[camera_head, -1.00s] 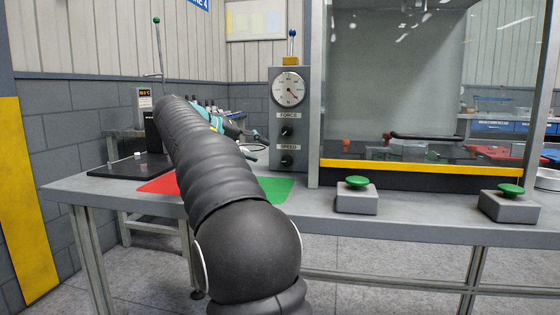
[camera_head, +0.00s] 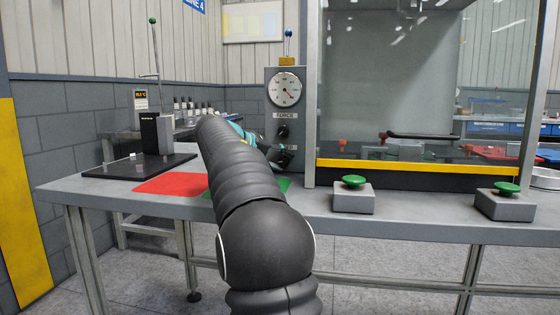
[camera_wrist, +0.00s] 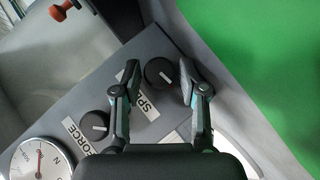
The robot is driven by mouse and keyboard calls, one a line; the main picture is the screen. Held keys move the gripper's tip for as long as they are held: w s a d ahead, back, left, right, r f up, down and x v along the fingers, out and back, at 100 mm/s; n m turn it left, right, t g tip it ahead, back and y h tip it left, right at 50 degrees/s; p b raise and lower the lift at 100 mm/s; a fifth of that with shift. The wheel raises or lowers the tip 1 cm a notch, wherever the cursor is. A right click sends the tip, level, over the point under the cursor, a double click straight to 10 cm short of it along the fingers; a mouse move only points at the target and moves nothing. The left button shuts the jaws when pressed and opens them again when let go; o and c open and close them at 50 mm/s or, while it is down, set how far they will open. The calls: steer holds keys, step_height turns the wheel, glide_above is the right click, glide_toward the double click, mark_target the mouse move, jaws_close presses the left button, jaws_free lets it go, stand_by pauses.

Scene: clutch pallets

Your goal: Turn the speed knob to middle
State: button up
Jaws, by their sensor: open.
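The black speed knob (camera_wrist: 159,72) is on the grey control panel (camera_wrist: 120,62). In the wrist view it lies between the two open fingers of my gripper (camera_wrist: 159,74), nearer the middle than either fingertip. I see no clear contact. Its white pointer line is seen at a slant. The SPEED label (camera_wrist: 147,103) is partly covered by the left finger. In the head view my gripper (camera_head: 279,157) is at the panel's lower part and largely covers the speed knob and its label. My arm comes up from the bottom middle.
The black force knob (camera_wrist: 94,124) and a round dial gauge (camera_wrist: 40,163) are beside the speed knob on the same panel. A green mat (camera_wrist: 260,60) and a red mat (camera_head: 168,184) lie on the table. Two green push buttons (camera_head: 353,182) (camera_head: 506,188) stand at right.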

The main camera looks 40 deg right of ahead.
jaws_close()
steer(key=shift+r, duration=0.1)
steer(key=m+t+y, duration=0.1)
steer(key=m+t+y+p, duration=0.1)
steer(key=shift+s+d+r+y, duration=0.1)
steer(key=shift+s+r+y, duration=0.1)
steer(key=shift+y, duration=0.1)
steer(key=m+t+y, duration=0.1)
steer(key=m+t+y+p, duration=0.1)
steer(key=t+y, duration=0.1)
steer(key=shift+s+d+m, duration=0.15)
steer(key=shift+m, duration=0.15)
steer(key=shift+t+y, duration=0.3)
stand_by(0.4)
steer(key=shift+f, duration=0.1)
jaws_free()
